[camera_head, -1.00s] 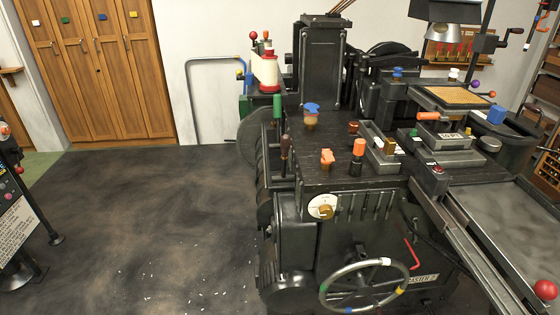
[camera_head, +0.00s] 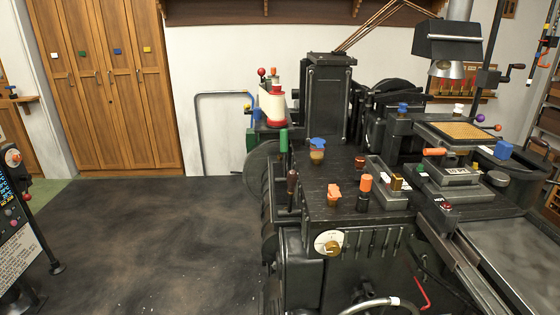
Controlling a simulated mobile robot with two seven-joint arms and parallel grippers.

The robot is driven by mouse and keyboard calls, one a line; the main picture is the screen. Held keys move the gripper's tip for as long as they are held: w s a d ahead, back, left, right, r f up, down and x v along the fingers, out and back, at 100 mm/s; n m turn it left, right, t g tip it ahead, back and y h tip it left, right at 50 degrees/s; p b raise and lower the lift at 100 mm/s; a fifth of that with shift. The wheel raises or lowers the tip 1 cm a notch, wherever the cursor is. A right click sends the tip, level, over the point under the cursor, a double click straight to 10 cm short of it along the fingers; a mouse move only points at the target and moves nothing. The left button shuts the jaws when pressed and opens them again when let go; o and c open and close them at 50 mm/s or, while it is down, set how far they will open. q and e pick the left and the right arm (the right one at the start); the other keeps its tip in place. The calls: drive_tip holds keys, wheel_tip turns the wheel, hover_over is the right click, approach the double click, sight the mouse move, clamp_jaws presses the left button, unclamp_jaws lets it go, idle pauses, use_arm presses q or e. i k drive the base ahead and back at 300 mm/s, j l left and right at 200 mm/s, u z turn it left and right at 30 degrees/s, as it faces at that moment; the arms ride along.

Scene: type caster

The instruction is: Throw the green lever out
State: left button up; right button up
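The green lever (camera_head: 283,141) stands upright at the left edge of the black type caster (camera_head: 330,200), toward its back. A dark brown-handled lever (camera_head: 291,182) stands just in front of it. Neither of my grippers shows in the head view, so nothing is seen touching the green lever. The lower part of its shaft is hard to make out against the dark machine.
Blue (camera_head: 317,148) and orange (camera_head: 334,192) knobs stand on the machine's top. A round dark wheel (camera_head: 262,165) is at its left side. The floor (camera_head: 150,235) left of the machine is clear. A control panel (camera_head: 18,225) stands at the far left.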

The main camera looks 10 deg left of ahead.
sight(284, 132)
drive_tip(key=j+z, duration=0.1)
drive_tip(key=z, duration=0.25)
drive_tip(key=i+j+z, duration=0.15)
drive_tip(key=z, duration=0.2)
drive_tip(key=j+z, duration=0.15)
drive_tip(key=z, duration=0.15)
drive_tip(key=i+j+z, duration=0.1)
drive_tip(key=j+z, duration=0.15)
drive_tip(key=j, duration=0.25)
drive_tip(key=j+z, duration=0.25)
drive_tip(key=j, duration=1.25)
drive_tip(key=i, duration=0.1)
